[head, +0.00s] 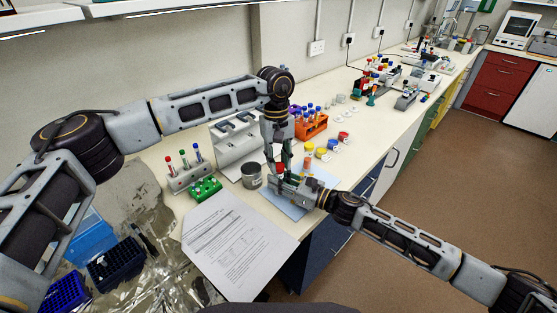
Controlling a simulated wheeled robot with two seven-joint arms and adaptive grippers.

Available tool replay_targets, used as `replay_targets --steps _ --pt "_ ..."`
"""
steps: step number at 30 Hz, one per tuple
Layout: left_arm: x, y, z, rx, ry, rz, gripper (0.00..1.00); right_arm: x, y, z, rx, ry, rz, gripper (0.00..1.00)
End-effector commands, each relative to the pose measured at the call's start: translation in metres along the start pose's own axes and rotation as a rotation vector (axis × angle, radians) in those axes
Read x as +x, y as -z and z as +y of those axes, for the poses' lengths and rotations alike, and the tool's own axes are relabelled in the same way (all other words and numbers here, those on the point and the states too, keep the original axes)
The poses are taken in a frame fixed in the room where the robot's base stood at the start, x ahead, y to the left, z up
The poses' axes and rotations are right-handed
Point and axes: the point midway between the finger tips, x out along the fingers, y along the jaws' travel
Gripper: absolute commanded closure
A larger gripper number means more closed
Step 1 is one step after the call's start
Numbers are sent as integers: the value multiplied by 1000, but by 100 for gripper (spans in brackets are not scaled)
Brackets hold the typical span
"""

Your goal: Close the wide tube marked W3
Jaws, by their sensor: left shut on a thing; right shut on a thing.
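My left gripper (284,158) points straight down over the blue mat (293,208) and is shut on a small red cap (281,168). My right gripper (283,182) reaches in from the right, just below it, and is shut on a tube that its fingers mostly hide. The red cap is right above the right fingertips; I cannot tell whether it touches the tube's rim. The mark W3 cannot be read at this size. An orange tube with a yellow top (308,160) stands just right of the grippers.
A grey metal cup (251,176) stands close left of the grippers. Behind are an orange tube rack (313,128) and a white stand (232,150). A printed sheet (238,245) lies in front. A green rack (205,188) is at left.

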Motion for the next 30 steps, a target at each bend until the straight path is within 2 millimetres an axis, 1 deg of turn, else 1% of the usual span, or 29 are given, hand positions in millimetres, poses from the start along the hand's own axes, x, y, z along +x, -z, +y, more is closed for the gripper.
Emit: replay_targets --steps 5,30 --pt "0 0 0 93 11 1 78 0 0 0 0 0 0 100" --pt "0 -1 2 787 87 0 78 0 1 0 0 0 1 100"
